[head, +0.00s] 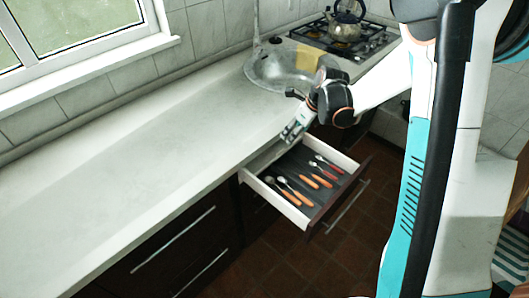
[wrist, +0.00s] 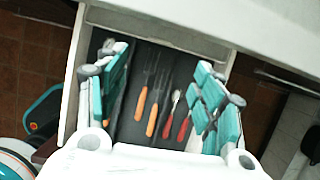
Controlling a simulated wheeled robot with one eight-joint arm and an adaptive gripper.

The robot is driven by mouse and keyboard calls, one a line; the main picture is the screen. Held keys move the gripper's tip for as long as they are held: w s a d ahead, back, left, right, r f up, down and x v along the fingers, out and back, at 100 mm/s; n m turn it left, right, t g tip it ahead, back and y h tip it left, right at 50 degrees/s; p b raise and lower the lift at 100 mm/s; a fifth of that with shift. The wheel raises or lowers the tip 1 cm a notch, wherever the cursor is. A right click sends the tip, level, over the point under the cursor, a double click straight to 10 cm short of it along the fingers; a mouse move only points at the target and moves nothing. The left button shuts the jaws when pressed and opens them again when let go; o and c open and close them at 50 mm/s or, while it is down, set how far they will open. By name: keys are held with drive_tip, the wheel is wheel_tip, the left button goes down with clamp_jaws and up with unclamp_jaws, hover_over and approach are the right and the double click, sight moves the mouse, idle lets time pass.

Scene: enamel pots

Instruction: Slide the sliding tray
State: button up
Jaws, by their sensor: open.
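The sliding tray appears to be the pulled-out drawer (head: 275,201), with white walls, a dark front and a dark grey bottom. Orange-handled and red-handled cutlery lies in it. It also shows in the wrist view (wrist: 155,30), where its white walls surround the cutlery. My gripper (head: 291,134) is above the drawer's inner end, close to the counter edge. In the wrist view my gripper (wrist: 160,95) has its teal fingers spread wide over the drawer, with nothing between them. Whether a fingertip touches the drawer cannot be told. The fingers and palm hide parts of the drawer.
A long pale counter (head: 130,165) runs left of the drawer and is clear. A round sink (head: 275,72) with a yellow cloth (head: 304,79) lies behind my gripper. A kettle (head: 345,25) stands on the stove. Open tiled floor lies in front of the drawer.

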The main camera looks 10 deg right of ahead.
drive_tip(key=b, duration=0.5)
approach(282, 150)
drive_tip(key=shift+m, duration=0.4)
drive_tip(key=x, duration=0.8)
drive_tip(key=shift+a+f, duration=0.1)
drive_tip(key=shift+a, duration=0.15)
clamp_jaws()
drive_tip(key=shift+d, duration=0.15)
